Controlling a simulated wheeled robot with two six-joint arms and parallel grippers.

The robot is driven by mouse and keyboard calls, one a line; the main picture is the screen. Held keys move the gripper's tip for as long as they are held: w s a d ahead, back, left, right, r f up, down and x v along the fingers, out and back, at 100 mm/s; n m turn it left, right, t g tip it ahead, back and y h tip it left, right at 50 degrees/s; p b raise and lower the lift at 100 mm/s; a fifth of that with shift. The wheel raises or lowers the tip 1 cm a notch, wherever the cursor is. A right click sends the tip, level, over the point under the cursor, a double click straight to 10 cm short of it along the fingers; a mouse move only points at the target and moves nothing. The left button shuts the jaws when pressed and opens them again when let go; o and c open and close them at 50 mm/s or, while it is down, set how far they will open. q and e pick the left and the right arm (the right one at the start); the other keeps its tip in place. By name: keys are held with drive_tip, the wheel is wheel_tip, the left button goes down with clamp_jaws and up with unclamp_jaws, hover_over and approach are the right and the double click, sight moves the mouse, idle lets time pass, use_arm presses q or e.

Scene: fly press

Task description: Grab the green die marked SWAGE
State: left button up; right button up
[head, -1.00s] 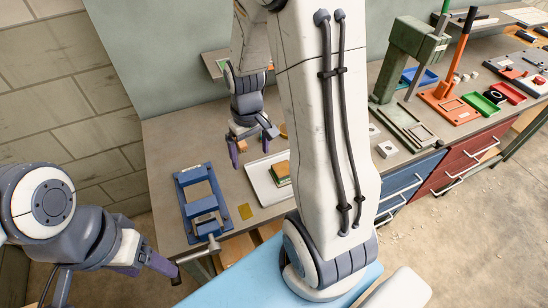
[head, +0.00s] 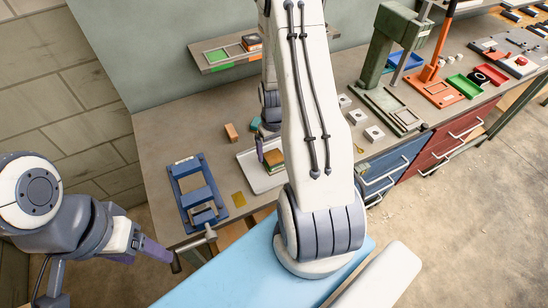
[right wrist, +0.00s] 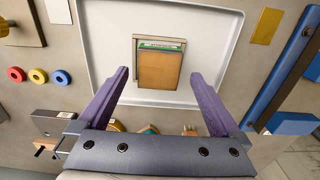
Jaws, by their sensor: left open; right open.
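In the right wrist view a stack lies in the white tray (right wrist: 205,78). It has an orange-brown block (right wrist: 160,72) and a green piece (right wrist: 160,46) with a white label along its far edge. The label is too small to read, so I cannot tell whether it says SWAGE. My right gripper (right wrist: 160,82) is open above the tray, its purple fingers either side of the stack, not gripping it. In the head view my right arm partly hides the tray (head: 250,172). My left gripper (head: 165,258) is open and empty at the lower left, off the bench.
A blue fixture (head: 184,204) stands left of the tray. An orange-brown block (head: 231,132) and a teal block (head: 255,124) lie behind. A wall shelf (head: 213,66) holds a green-framed tray. The green press (head: 383,50) stands at right.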

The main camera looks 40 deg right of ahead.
sight(274, 157)
drive_tip(key=shift+w+d+f+p, duration=0.1)
drive_tip(key=shift+f+p, duration=0.35)
drive_tip(key=shift+f, duration=1.2)
clamp_jaws()
drive_tip(key=shift+r, duration=0.2)
